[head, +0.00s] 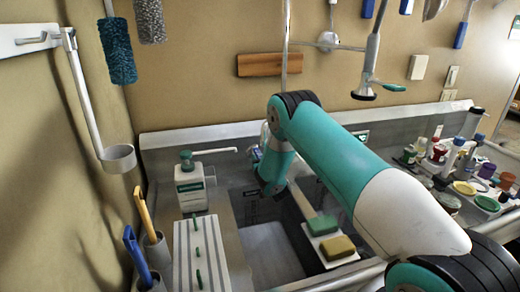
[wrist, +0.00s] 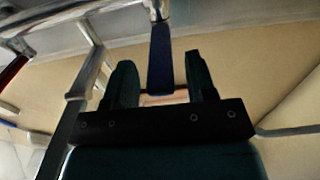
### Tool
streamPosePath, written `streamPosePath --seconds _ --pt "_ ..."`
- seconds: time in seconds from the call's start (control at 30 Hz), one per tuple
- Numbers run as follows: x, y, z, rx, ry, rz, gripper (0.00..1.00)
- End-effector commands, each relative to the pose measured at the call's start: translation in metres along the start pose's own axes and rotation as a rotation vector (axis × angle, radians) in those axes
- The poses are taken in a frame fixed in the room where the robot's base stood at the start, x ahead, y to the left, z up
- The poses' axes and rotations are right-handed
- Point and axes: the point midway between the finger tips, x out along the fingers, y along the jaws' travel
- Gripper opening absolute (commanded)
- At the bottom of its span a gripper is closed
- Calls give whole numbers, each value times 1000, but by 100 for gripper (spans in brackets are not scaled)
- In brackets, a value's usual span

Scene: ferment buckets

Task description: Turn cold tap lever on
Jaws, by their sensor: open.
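In the wrist view, a dark blue lever (wrist: 160,58), which looks like the cold tap lever, hangs from a chrome fitting (wrist: 157,10) at the top. Its free end lies between the two dark green fingers of my gripper (wrist: 158,80). The gripper is open, with a gap on each side of the lever. I cannot tell whether either finger touches it. A red lever (wrist: 13,70) shows at the left edge. In the head view, my teal arm covers most of the tap, and a small blue piece (head: 256,153) shows beside my wrist.
The sink basin (head: 268,252) is below my arm. A soap bottle (head: 190,186) stands left of it. A green sponge (head: 322,225) and a yellow sponge (head: 337,247) lie on its right side. A spray head (head: 364,92) hangs behind. Jars and bottles crowd the right counter.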

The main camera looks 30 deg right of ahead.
Motion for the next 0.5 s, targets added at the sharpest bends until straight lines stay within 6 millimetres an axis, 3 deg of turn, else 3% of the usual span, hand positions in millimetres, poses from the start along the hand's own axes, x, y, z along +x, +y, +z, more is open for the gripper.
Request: streamPosePath --seconds 0.2,0.5 --pt "14 0 -1 0 -1 -3 51" --pt "16 -1 0 -1 -1 -5 51"
